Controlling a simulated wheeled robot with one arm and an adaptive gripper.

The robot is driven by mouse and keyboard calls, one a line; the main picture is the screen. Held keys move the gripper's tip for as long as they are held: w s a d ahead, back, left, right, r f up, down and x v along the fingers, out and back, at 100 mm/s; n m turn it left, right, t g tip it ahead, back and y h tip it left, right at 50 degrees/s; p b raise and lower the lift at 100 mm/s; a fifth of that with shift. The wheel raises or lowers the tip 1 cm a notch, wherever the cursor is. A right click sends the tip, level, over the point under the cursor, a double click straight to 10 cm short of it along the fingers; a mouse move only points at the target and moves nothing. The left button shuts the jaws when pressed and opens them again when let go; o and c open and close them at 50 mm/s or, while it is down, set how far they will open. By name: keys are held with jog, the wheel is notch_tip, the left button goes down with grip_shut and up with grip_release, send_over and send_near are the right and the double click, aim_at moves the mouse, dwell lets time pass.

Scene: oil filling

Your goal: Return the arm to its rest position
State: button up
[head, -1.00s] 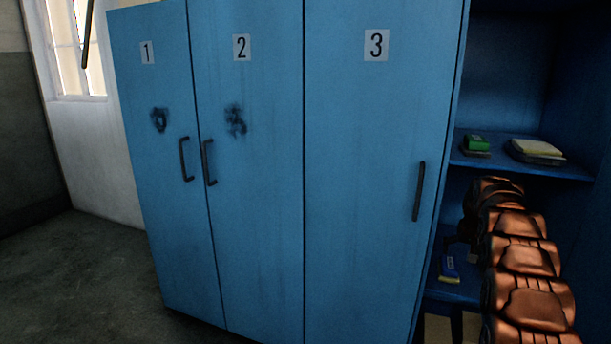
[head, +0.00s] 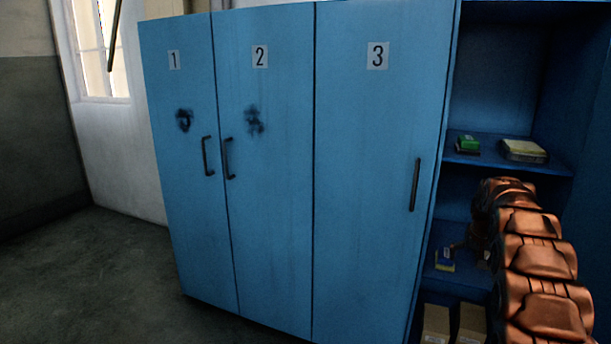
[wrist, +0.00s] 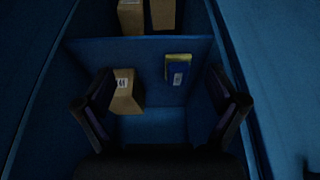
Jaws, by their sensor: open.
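My copper-coloured arm (head: 540,260) reaches into the open shelf section at the right of the blue cabinet in the head view. My gripper (wrist: 163,112) is open and empty, with its two dark fingers wide apart in the wrist view. In that view a small brown box (wrist: 126,92) with a white label lies on the shelf (wrist: 153,126), close beside the left finger. A blue and yellow box (wrist: 178,72) lies between the fingers' lines, farther in. The gripper is mostly hidden behind the arm in the head view, where the blue and yellow box (head: 445,262) also shows.
Closed doors 1 (head: 175,130), 2 (head: 265,170) and 3 (head: 370,190) stand left of the opening. A green box (head: 467,143) and a pale box (head: 524,150) sit on the upper shelf. Cardboard boxes (head: 436,324) stand below. The floor (head: 90,270) at left is clear.

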jog(key=s+a+r+n+g+y+p, duration=0.1)
jog(key=s+a+r+n+g+p, duration=0.1)
jog(key=s+a+r+p, duration=1.45)
jog(key=s+a+r+g+p, duration=0.1)
jog(key=s+a+r+p, duration=0.2)
jog(key=s, duration=0.9)
jog(key=s+a+r+n+g+p, duration=0.1)
jog(key=s+a+r+p, duration=0.3)
jog(key=s, duration=0.8)
jog(key=s+a+r+n+g+p, duration=0.1)
jog(key=s+a+r+p, duration=0.2)
jog(key=s, duration=0.9)
jog(key=a+r, duration=0.3)
jog(key=shift+s+g+y, duration=0.3)
jog(key=shift+s, duration=0.1)
jog(key=shift+s+f, duration=0.1)
jog(key=shift+s, duration=0.4)
jog(key=shift+c, duration=0.2)
